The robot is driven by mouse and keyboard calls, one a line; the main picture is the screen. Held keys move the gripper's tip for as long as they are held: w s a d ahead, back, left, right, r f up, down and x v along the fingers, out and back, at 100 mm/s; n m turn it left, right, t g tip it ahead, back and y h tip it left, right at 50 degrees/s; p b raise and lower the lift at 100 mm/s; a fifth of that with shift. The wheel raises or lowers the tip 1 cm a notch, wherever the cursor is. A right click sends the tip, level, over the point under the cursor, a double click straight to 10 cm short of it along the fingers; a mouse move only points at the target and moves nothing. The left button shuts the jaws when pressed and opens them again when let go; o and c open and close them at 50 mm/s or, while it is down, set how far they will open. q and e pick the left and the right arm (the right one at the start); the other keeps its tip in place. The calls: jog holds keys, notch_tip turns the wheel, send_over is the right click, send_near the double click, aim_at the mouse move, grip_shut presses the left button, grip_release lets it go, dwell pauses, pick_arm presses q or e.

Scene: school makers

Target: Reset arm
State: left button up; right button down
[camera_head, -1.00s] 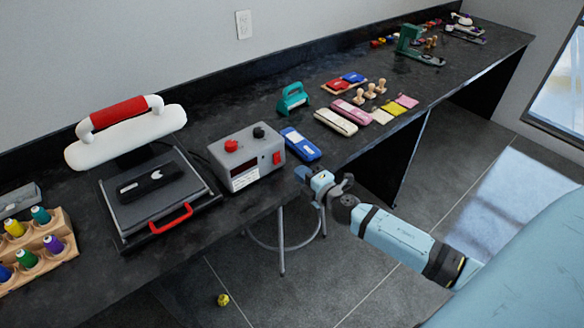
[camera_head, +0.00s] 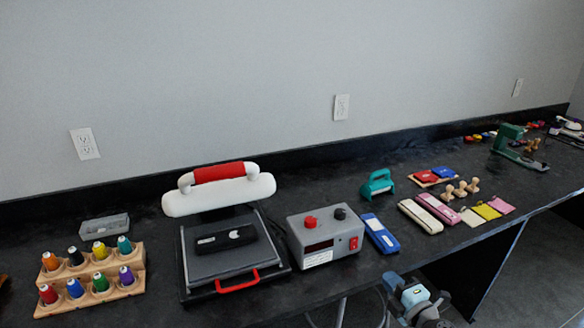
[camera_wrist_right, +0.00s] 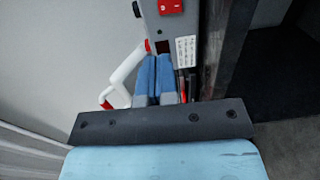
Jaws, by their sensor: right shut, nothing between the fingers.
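My right gripper (camera_head: 396,284) shows at the bottom of the head view, at the front edge of the black bench and in front of the blue case. Most of the arm behind it is cut off by the lower picture edge. In the right wrist view its two blue fingers (camera_wrist_right: 158,65) lie together, shut with nothing between them. The grey control box (camera_wrist_right: 180,30) is beyond the fingertips there. My left gripper is in neither view.
The black bench (camera_head: 330,172) runs along the wall. On it are a heat press (camera_head: 235,262), the control box (camera_head: 325,238), a blue case (camera_head: 380,234), a wooden thread rack (camera_head: 100,290) and several stamps. Open floor (camera_head: 545,275) lies at the lower right.

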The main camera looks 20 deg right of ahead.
jog(key=s+a+f+m+g+y, duration=0.1)
jog(key=s+a+f+m+g, duration=0.2)
jog(key=s+a+f+m, duration=0.45)
jog(key=s+a+f+m+g, duration=0.4)
jog(key=s+a+f+m, duration=0.1)
jog(key=s+a+m, duration=0.5)
pick_arm(q)
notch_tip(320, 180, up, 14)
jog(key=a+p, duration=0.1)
jog(key=p, duration=1.5)
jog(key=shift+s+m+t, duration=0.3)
pick_arm(e)
notch_tip(320, 180, up, 14)
jog(key=s+a+n, duration=0.1)
jog(key=shift+f+y, duration=0.15)
jog(key=shift+y, duration=0.15)
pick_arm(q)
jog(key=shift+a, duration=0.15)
pick_arm(e)
jog(key=shift+n, duration=0.25)
